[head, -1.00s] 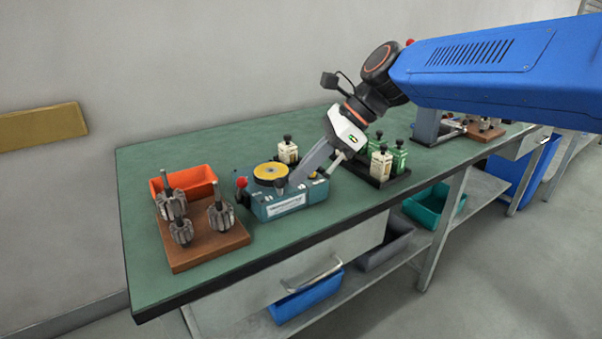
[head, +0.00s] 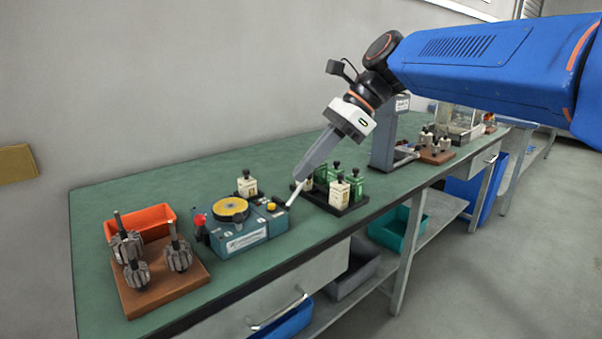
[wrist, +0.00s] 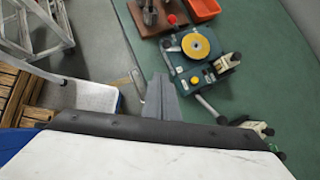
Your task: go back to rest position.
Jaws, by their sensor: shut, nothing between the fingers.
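My gripper (head: 300,174) is shut and empty, pointing down and left above the green bench. Its grey fingers also show in the wrist view (wrist: 161,98), over the bench's front edge. The teal machine (head: 243,238) with a yellow disc (head: 231,209) and a red knob stands left of the gripper. It also shows in the wrist view (wrist: 187,76). Its pale lever (head: 296,193) sticks up to the right, close to the fingertips in the head view; I cannot tell whether they touch. In the wrist view the lever (wrist: 209,108) appears apart from the fingers.
A black tray (head: 345,208) of green and cream blocks stands right of the machine. A brown board (head: 160,293) with metal armatures and an orange bin (head: 141,221) are at the left. A grey stand (head: 386,150) is behind my gripper.

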